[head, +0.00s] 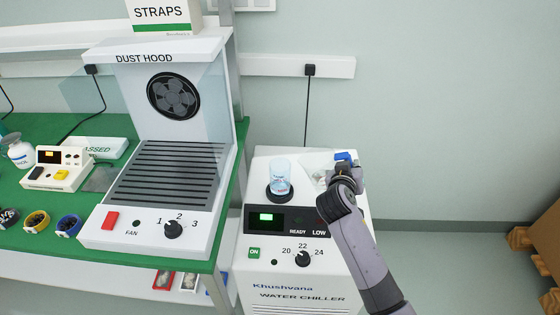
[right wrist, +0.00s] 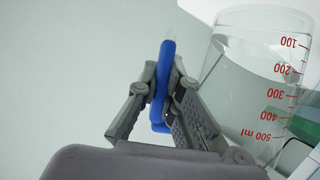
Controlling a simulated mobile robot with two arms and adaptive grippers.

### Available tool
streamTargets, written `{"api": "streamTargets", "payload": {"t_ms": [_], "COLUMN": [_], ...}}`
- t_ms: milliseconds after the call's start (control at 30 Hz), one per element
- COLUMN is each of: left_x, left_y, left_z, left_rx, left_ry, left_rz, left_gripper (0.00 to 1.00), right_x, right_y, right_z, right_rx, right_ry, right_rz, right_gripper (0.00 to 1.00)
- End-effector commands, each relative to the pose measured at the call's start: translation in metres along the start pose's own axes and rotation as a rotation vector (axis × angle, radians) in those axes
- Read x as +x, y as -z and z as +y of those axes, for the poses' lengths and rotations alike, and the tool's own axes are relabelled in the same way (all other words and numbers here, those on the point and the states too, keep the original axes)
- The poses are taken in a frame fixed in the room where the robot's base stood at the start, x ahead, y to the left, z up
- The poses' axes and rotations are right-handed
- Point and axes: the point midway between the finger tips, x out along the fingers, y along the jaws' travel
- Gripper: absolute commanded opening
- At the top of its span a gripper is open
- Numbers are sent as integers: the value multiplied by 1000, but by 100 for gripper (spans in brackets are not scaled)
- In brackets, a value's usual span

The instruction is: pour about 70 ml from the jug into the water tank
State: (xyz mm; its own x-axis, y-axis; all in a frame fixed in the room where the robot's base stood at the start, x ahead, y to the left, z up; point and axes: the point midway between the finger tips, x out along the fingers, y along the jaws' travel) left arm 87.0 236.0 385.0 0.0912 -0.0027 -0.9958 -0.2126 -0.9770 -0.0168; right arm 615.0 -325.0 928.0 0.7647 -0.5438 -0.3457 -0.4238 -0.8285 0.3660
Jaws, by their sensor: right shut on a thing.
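My right gripper (head: 342,165) is shut on the blue handle (right wrist: 162,85) of the jug, above the right side of the water chiller. The jug (right wrist: 250,85) is clear, with red marks from 100 to 500 ml, and holds clear liquid. In the head view its faint body is largely hidden by my gripper. A clear cylindrical vessel, apparently the water tank (head: 280,176), stands in a black ring on the chiller's top, left of my gripper. It has small coloured marks; its level is too small to read. No stream shows between them. My left gripper is out of view.
The white water chiller (head: 262,268) has a lit green display (head: 266,217), an ON button and a knob (head: 302,258). The dust hood (head: 170,150) stands close on its left, on the green bench.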

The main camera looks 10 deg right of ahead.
Motion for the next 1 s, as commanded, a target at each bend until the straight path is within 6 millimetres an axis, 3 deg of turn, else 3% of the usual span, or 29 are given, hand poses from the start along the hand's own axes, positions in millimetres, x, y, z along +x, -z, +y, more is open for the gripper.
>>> {"api": "streamTargets", "payload": {"t_ms": [400, 1000], "left_x": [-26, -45], "left_y": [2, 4], "left_z": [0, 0], "left_rx": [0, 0], "left_ry": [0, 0], "left_rz": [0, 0], "left_gripper": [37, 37], "right_x": [-20, -32], "right_y": [49, 78], "right_z": [-15, -22], "right_rx": [-247, -457], "right_ry": [-104, -191], "right_rz": [8, 13], "right_gripper": [0, 0]}}
